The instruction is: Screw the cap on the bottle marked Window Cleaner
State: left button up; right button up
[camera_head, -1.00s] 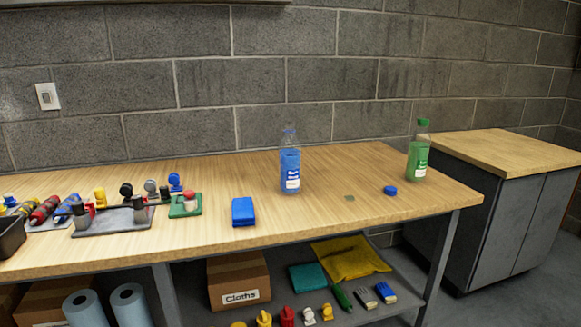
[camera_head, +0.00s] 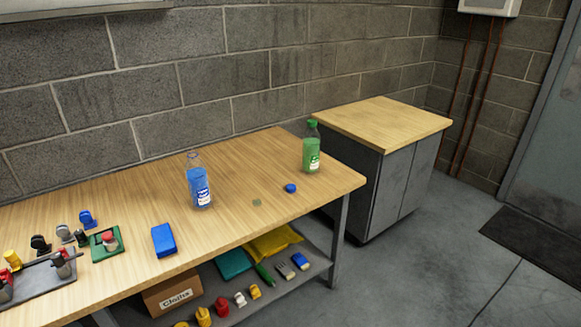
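A clear bottle of blue liquid (camera_head: 199,183) stands upright on the wooden workbench (camera_head: 240,160), with no cap on its neck. Its white label is too small to read. A blue cap (camera_head: 290,188) lies on the bench to its right, near the front edge. A bottle of green liquid (camera_head: 312,150) with a green cap on it stands at the bench's right end; its label is also unreadable. Neither of my grippers is in view.
A lower shelf holds a box marked Cloths (camera_head: 172,296).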

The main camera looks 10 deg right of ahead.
aim_at(195, 169)
jog(key=u, duration=0.55)
jog(key=i+l+u, duration=0.1)
jog(key=l+u, duration=0.15)
jog(key=u, duration=0.15)
jog(key=i+l+u, duration=0.1)
jog(key=l+u, duration=0.15)
jog(key=u, duration=0.15)
jog(key=l+u, duration=0.6)
jog(key=u, duration=0.2)
jog(key=l+u, duration=0.1)
jog(key=l, duration=0.35)
jog(key=k+l, duration=0.1)
jog(key=l, duration=0.4)
jog(key=k+l+u, duration=0.15)
jog(key=l, duration=0.3)
jog(key=l+u, duration=0.1)
jog(key=l, duration=0.4)
jog(key=k+l, duration=0.15)
jog(key=l, duration=0.3)
jog(key=k+l+u, duration=0.15)
jog(key=l, duration=0.3)
jog(key=i, duration=0.05)
